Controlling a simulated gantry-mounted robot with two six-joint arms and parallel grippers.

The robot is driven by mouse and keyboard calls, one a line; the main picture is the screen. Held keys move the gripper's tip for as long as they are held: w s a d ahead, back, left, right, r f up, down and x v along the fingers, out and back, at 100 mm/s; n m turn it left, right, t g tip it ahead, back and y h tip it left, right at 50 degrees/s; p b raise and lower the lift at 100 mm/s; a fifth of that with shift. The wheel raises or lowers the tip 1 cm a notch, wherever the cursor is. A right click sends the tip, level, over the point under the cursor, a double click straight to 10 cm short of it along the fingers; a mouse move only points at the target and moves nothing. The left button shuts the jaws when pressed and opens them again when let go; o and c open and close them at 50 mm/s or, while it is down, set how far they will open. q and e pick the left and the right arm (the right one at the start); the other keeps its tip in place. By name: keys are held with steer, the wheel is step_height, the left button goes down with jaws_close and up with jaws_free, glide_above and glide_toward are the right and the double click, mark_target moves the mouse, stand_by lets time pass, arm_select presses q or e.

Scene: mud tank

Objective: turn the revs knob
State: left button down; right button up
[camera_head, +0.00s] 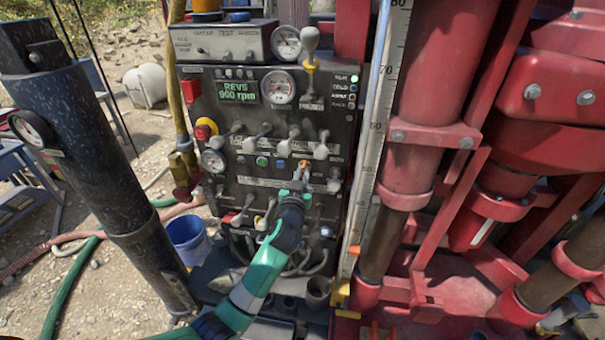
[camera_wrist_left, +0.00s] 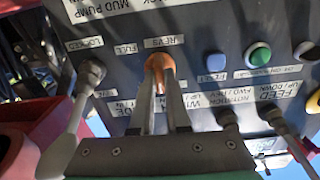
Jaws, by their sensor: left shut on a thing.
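The revs knob (camera_wrist_left: 159,66) is orange and sits on the dark control panel under an upside-down REVS label in the left wrist view. It also shows as a small orange spot (camera_head: 305,163) in the head view. My left gripper (camera_wrist_left: 160,92) has its two fingers on either side of the knob and is shut on it. In the head view my left gripper (camera_head: 301,178) reaches up to the panel from below. The fingers hide part of the knob. The panel's green display (camera_head: 238,91) shows REVS and about 900 rpm. My right gripper is not in view.
Several levers stick out close around the knob, one (camera_wrist_left: 75,125) left of my gripper in the wrist view. A green button (camera_wrist_left: 259,54) and a blue button (camera_wrist_left: 215,62) are at the right. A red rig frame (camera_head: 408,150) stands right of the panel.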

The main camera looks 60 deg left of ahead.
arm_select(q)
steer(key=m, duration=0.3)
steer(key=shift+d, duration=0.1)
steer(key=shift+w+m+p, duration=0.1)
steer(key=shift+m+p, duration=0.3)
steer(key=shift+m, duration=2.1)
steer(key=c, duration=0.9)
jaws_free()
steer(key=shift+d, duration=0.1)
steer(key=v, duration=1.1)
steer(key=shift+s+d+b, duration=0.2)
steer(key=shift+s+b, duration=0.05)
steer(key=shift+b, duration=0.2)
